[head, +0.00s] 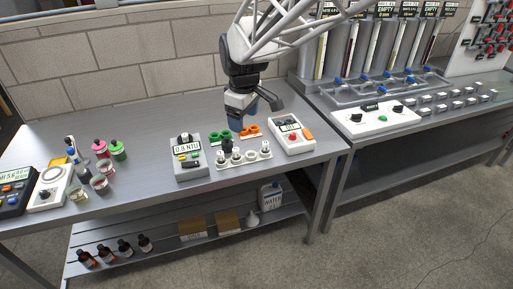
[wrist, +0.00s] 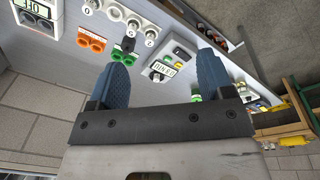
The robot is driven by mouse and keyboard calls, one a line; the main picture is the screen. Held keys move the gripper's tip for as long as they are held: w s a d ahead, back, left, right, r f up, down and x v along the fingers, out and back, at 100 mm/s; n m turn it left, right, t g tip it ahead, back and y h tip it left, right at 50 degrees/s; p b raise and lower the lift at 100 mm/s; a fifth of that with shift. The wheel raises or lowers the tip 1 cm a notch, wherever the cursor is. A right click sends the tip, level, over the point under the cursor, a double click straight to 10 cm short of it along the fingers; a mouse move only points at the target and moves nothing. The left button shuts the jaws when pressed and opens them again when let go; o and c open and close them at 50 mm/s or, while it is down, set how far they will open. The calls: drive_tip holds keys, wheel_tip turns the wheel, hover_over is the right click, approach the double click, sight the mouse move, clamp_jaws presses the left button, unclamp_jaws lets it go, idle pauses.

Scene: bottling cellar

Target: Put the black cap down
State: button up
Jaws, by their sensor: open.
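My gripper (head: 250,112) is open above the back of the steel bench, its two blue fingers spread. In the wrist view the gripper (wrist: 165,54) holds nothing between the fingertips. The black cap (head: 227,143) is a small dark piece by the white vial rack (head: 246,161) and the green two-hole holder (head: 222,134). In the wrist view the black cap (wrist: 128,43) shows at the green holder (wrist: 121,56), just beyond the left fingertip and apart from it. I cannot tell whether it sits in a hole. An orange two-hole holder (head: 250,130) lies right of the green one.
Pink and green-capped jars (head: 117,150) stand farther left. The bench between them and the grey meter is clear.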

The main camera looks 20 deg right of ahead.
drive_tip(key=s+m+t, duration=0.1)
drive_tip(key=s+m, duration=0.8)
drive_tip(key=s, duration=1.6)
drive_tip(key=shift+s+r, duration=0.2)
drive_tip(key=shift+s, duration=0.05)
